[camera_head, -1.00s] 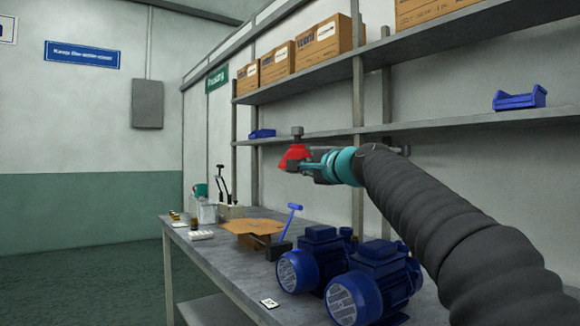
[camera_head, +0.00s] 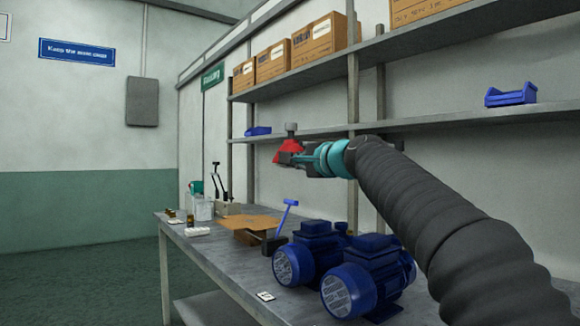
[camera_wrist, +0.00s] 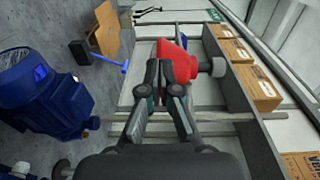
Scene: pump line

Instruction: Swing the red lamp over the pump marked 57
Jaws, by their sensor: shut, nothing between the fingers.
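The red lamp (camera_head: 286,152) has a cone-shaped red shade with a dark knob on top. It is level with the space below the lower shelf, above the bench. My gripper (camera_head: 299,159) is shut, with its fingertips right beside the lamp's shade. In the wrist view the closed fingers (camera_wrist: 164,72) lie close against the red lamp (camera_wrist: 178,62), with nothing between them; I cannot tell if they touch. Two blue pumps stand on the bench: one farther left (camera_head: 312,250) and one nearer right (camera_head: 362,282). A small white tag (camera_head: 265,296) lies before them, its number unreadable.
The grey bench (camera_head: 215,262) also holds a cardboard piece (camera_head: 250,224), a blue-handled tool (camera_head: 287,213) and small items at its far end. Shelves above carry cardboard boxes (camera_head: 318,38) and a blue bin (camera_head: 511,94). Open floor lies at left.

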